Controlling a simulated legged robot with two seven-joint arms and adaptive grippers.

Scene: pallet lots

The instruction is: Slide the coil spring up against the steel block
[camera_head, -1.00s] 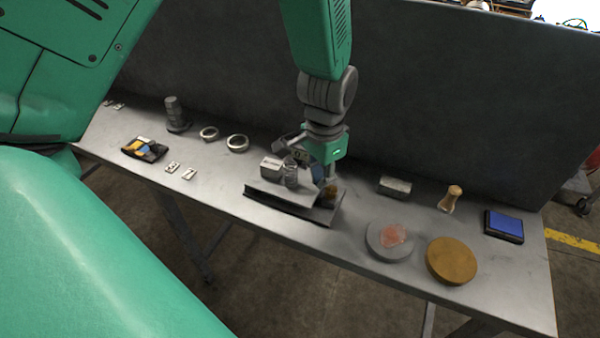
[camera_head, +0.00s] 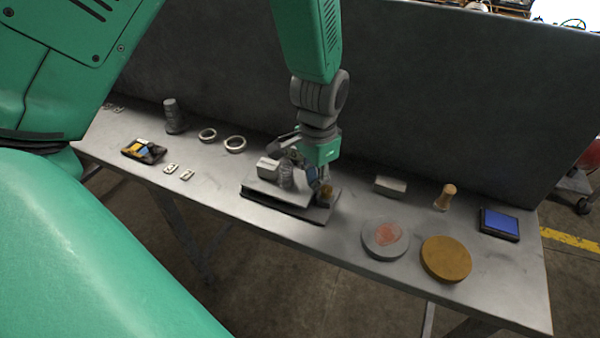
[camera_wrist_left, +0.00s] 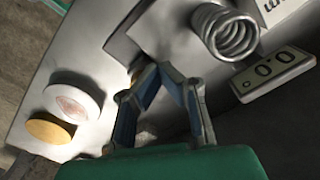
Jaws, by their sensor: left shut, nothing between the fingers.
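The coil spring (camera_head: 286,176) stands upright on the grey plate (camera_head: 262,192), just right of the steel block (camera_head: 268,167). In the left wrist view the spring (camera_wrist_left: 224,33) is close beside the lettered block (camera_wrist_left: 280,10). I cannot tell whether they touch. My left gripper (camera_head: 311,178) is shut and empty, low over the plate on the spring's right side, away from the block. Its blue fingers (camera_wrist_left: 168,70) meet at their tips in the left wrist view, with the spring beyond them. Finger contact with the spring is not clear. My right gripper is out of view.
A display reading 0.0 (camera_wrist_left: 276,69) is close to the spring. A small brass piece (camera_head: 327,194) is by the plate's right end. Rings (camera_head: 235,144), a grey disc (camera_head: 384,239) and a brown disc (camera_head: 446,259) lie farther off. A dark panel (camera_head: 430,100) rises behind the table.

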